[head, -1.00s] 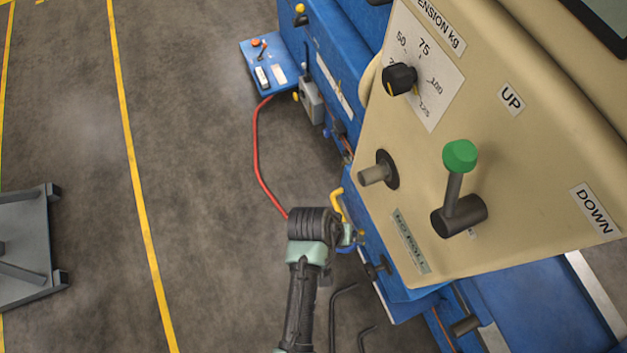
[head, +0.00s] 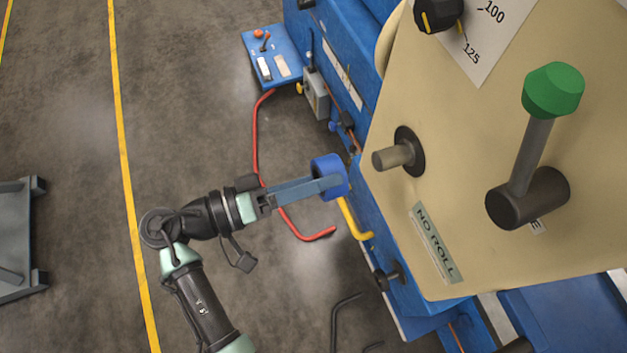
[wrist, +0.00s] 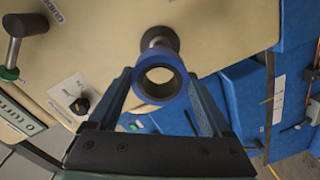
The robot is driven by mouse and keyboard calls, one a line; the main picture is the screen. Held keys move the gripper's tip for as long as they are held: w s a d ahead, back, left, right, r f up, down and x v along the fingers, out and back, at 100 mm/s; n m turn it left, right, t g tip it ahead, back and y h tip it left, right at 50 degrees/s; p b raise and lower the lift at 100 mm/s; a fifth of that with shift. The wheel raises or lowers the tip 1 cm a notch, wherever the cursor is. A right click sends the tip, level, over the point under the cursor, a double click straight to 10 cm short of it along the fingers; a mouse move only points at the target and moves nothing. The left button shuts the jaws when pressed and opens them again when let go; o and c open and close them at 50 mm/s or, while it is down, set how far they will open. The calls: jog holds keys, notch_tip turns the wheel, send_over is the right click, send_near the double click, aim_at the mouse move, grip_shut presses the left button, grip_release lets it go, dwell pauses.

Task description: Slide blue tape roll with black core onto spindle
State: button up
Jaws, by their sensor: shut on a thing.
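The blue tape roll (head: 326,168) is held at the tips of my gripper (head: 328,182), left of the beige panel in the head view. The grey spindle (head: 392,157) sticks out of a black flange on that panel, to the right of the roll and apart from it in this view. In the wrist view the roll (wrist: 160,82) is between the two fingers of my gripper (wrist: 160,88), its open hole facing the camera. The spindle (wrist: 157,38) shows just above the roll there; its free end is hidden behind the roll. The black core shows as a dark inner ring.
A lever with a green knob (head: 553,90) stands out from the panel (head: 480,200) right of the spindle. Below the spindle is a "NO ROLL" label (head: 435,241).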

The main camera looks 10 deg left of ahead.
aim_at(376, 163)
jog(key=shift+x, duration=2.25)
jog(key=shift+w+d, duration=0.2)
jog(key=shift+d, duration=0.05)
jog(key=shift+w+d, duration=0.15)
jog(key=shift+d, duration=0.05)
jog(key=shift+w+d+b, duration=0.15)
jog(key=shift+d+b, duration=0.05)
jog(key=shift+b, duration=0.1)
jog(key=shift+w+d+f, duration=0.1)
jog(key=shift+w+d, duration=0.1)
jog(key=shift+d, duration=0.05)
jog(key=shift+d, duration=0.1)
jog(key=shift+x, duration=1.35)
jog(key=shift+w+d, duration=0.2)
jog(key=shift+d, duration=0.05)
jog(key=shift+w+d+f+b, duration=0.1)
jog(key=shift+w+d+b, duration=0.35)
jog(key=shift+d, duration=0.15)
